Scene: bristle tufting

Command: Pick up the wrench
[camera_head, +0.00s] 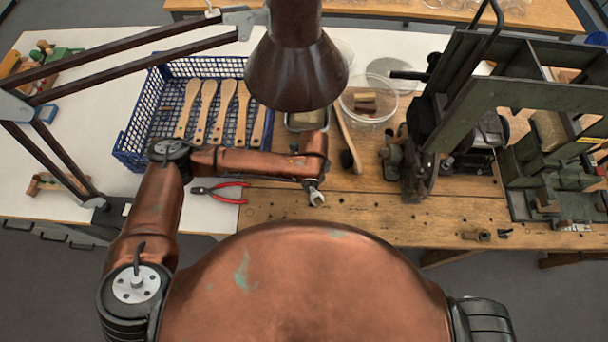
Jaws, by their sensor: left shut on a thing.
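The wrench (317,199) shows as a small silver open-ended head over the front part of the wooden bench. My copper-coloured left arm reaches in from the left, and my left gripper (311,186) is shut on the wrench. The rest of the wrench is hidden by the gripper and wrist. I cannot tell whether the wrench touches the bench or is held just above it. My right gripper is not in view.
Red-handled pliers (228,192) lie left of the wrench. A blue basket (137,128) with wooden brush handles stands behind my forearm. A dark lamp shade (296,75) hangs over the middle. A green machine (470,95) stands right. The front bench strip is mostly clear.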

